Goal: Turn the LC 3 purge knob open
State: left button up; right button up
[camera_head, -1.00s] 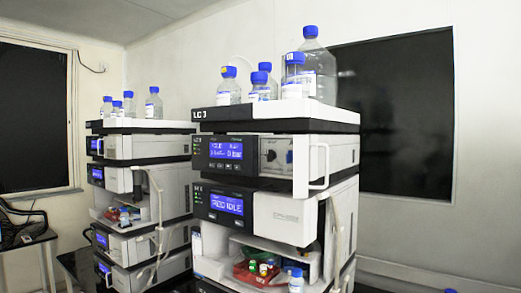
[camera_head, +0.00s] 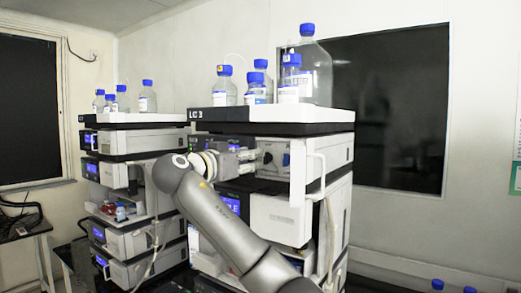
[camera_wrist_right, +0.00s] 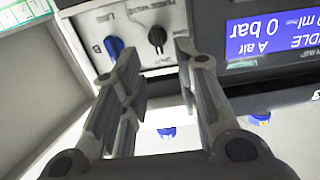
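The LC 3 stack's top module has a light panel with a black knob (camera_head: 268,158) and a blue knob (camera_head: 286,160). In the right wrist view, which is upside down, the black knob (camera_wrist_right: 157,38) has small lettering around it, and the blue knob (camera_wrist_right: 114,47) is beside it. My right gripper (camera_head: 254,160) reaches in from the left before this panel. In the wrist view its fingers (camera_wrist_right: 155,58) are spread apart with nothing between the pads; the black knob shows beyond the gap between the tips. I see no clear contact. My left gripper is not in view.
A white handle (camera_head: 313,178) sticks out at the panel's right. A lit blue display (camera_wrist_right: 272,37) is beside the panel. Glass bottles with blue caps (camera_head: 310,70) stand on top of the stack. A second stack (camera_head: 130,143) stands at left.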

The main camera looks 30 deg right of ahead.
aim_at(264, 156)
jog(key=p+x, duration=0.1)
jog(key=x, duration=0.1)
jog(key=p+x, duration=0.1)
jog(key=x, duration=0.1)
jog(key=shift+d+r, duration=0.2)
jog(key=shift+d, duration=0.15)
jog(key=shift+w+d+f+p, duration=0.2)
jog(key=shift+w+d+p, duration=0.2)
jog(key=shift+d, duration=0.25)
jog(key=shift+s, duration=0.1)
grip_shut()
